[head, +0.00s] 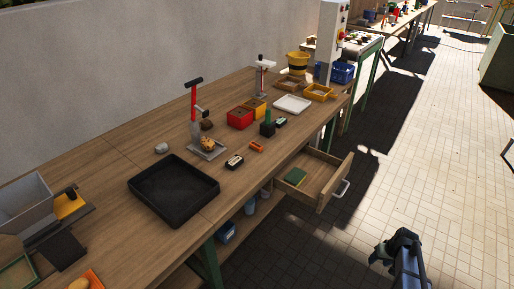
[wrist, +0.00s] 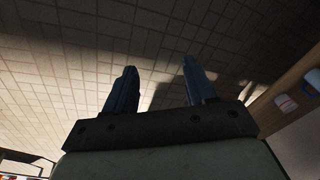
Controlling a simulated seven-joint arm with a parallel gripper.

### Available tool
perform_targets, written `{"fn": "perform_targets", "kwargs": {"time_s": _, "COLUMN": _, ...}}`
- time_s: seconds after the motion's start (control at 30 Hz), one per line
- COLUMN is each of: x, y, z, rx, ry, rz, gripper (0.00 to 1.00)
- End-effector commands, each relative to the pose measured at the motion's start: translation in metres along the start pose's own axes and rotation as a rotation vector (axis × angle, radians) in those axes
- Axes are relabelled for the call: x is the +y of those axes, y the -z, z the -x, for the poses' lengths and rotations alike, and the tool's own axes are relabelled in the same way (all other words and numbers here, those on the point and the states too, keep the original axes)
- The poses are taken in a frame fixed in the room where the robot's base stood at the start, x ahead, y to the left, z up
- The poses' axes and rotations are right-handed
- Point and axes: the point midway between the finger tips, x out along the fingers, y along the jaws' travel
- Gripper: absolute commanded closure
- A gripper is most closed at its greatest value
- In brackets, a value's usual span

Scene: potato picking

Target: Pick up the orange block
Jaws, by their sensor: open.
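A small orange block (head: 256,146) lies on the wooden workbench (head: 120,150), near its front edge in the head view. My gripper (wrist: 158,92) is open and empty in the wrist view, its two dark blue fingers apart over the tiled floor. In the head view my arm's end (head: 403,250) is at the lower right, off the bench and well away from the block. The block is not seen in the wrist view.
An open drawer (head: 325,180) holding a green item juts out below the block. A black tray (head: 174,222), a small dark-and-white item (head: 234,162), a red-handled press (head: 194,100), a red bin (head: 240,121) and a dark block with a green post (head: 267,127) stand nearby.

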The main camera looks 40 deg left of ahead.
Motion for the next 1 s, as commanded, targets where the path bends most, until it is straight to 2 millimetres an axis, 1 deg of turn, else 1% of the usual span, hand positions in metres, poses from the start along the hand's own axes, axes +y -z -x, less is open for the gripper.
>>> {"fn": "perform_targets", "kwargs": {"time_s": 0.03, "x": 0.001, "y": 0.030, "z": 0.011, "rx": 0.034, "ry": -0.004, "rz": 0.028, "gripper": 0.45}}
{"fn": "perform_targets", "kwargs": {"time_s": 0.07, "x": 0.000, "y": 0.045, "z": 0.019, "rx": 0.054, "ry": -0.007, "rz": 0.044, "gripper": 0.45}}
{"fn": "perform_targets", "kwargs": {"time_s": 0.1, "x": -0.001, "y": 0.064, "z": 0.029, "rx": 0.079, "ry": -0.010, "rz": 0.067, "gripper": 0.45}}
{"fn": "perform_targets", "kwargs": {"time_s": 0.17, "x": -0.003, "y": 0.092, "z": 0.045, "rx": 0.118, "ry": -0.015, "rz": 0.100, "gripper": 0.45}}
{"fn": "perform_targets", "kwargs": {"time_s": 0.2, "x": -0.005, "y": 0.111, "z": 0.057, "rx": 0.144, "ry": -0.018, "rz": 0.121, "gripper": 0.45}}
{"fn": "perform_targets", "kwargs": {"time_s": 0.27, "x": -0.008, "y": 0.138, "z": 0.075, "rx": 0.182, "ry": -0.024, "rz": 0.155, "gripper": 0.45}}
{"fn": "perform_targets", "kwargs": {"time_s": 0.3, "x": -0.011, "y": 0.157, "z": 0.088, "rx": 0.207, "ry": -0.028, "rz": 0.177, "gripper": 0.45}}
{"fn": "perform_targets", "kwargs": {"time_s": 0.37, "x": -0.015, "y": 0.184, "z": 0.108, "rx": 0.246, "ry": -0.035, "rz": 0.210, "gripper": 0.45}}
{"fn": "perform_targets", "kwargs": {"time_s": 0.4, "x": -0.019, "y": 0.201, "z": 0.122, "rx": 0.272, "ry": -0.039, "rz": 0.232, "gripper": 0.45}}
{"fn": "perform_targets", "kwargs": {"time_s": 0.47, "x": -0.024, "y": 0.227, "z": 0.144, "rx": 0.310, "ry": -0.046, "rz": 0.264, "gripper": 0.45}}
{"fn": "perform_targets", "kwargs": {"time_s": 0.5, "x": -0.029, "y": 0.244, "z": 0.159, "rx": 0.335, "ry": -0.051, "rz": 0.288, "gripper": 0.45}}
{"fn": "perform_targets", "kwargs": {"time_s": 0.57, "x": -0.037, "y": 0.269, "z": 0.183, "rx": 0.371, "ry": -0.058, "rz": 0.322, "gripper": 0.45}}
{"fn": "perform_targets", "kwargs": {"time_s": 0.6, "x": -0.044, "y": 0.285, "z": 0.198, "rx": 0.393, "ry": -0.061, "rz": 0.346, "gripper": 0.45}}
{"fn": "perform_targets", "kwargs": {"time_s": 0.63, "x": -0.052, "y": 0.297, "z": 0.210, "rx": 0.406, "ry": -0.063, "rz": 0.366, "gripper": 0.45}}
{"fn": "perform_targets", "kwargs": {"time_s": 0.67, "x": -0.061, "y": 0.309, "z": 0.221, "rx": 0.416, "ry": -0.064, "rz": 0.388, "gripper": 0.45}}
{"fn": "perform_targets", "kwargs": {"time_s": 0.7, "x": -0.078, "y": 0.324, "z": 0.235, "rx": 0.423, "ry": -0.063, "rz": 0.420, "gripper": 0.45}}
{"fn": "perform_targets", "kwargs": {"time_s": 0.73, "x": -0.096, "y": 0.335, "z": 0.245, "rx": 0.420, "ry": -0.059, "rz": 0.449, "gripper": 0.45}}
{"fn": "perform_targets", "kwargs": {"time_s": 0.77, "x": -0.115, "y": 0.342, "z": 0.250, "rx": 0.406, "ry": -0.052, "rz": 0.477, "gripper": 0.45}}
{"fn": "perform_targets", "kwargs": {"time_s": 0.8, "x": -0.138, "y": 0.346, "z": 0.255, "rx": 0.383, "ry": -0.045, "rz": 0.508, "gripper": 0.45}}
{"fn": "perform_targets", "kwargs": {"time_s": 0.87, "x": -0.171, "y": 0.351, "z": 0.259, "rx": 0.345, "ry": -0.032, "rz": 0.549, "gripper": 0.45}}
{"fn": "perform_targets", "kwargs": {"time_s": 0.9, "x": -0.193, "y": 0.353, "z": 0.262, "rx": 0.318, "ry": -0.026, "rz": 0.577, "gripper": 0.45}}
{"fn": "perform_targets", "kwargs": {"time_s": 0.97, "x": -0.227, "y": 0.356, "z": 0.268, "rx": 0.278, "ry": -0.017, "rz": 0.616, "gripper": 0.45}}
{"fn": "perform_targets", "kwargs": {"time_s": 1.0, "x": -0.249, "y": 0.357, "z": 0.272, "rx": 0.251, "ry": -0.012, "rz": 0.643, "gripper": 0.45}}
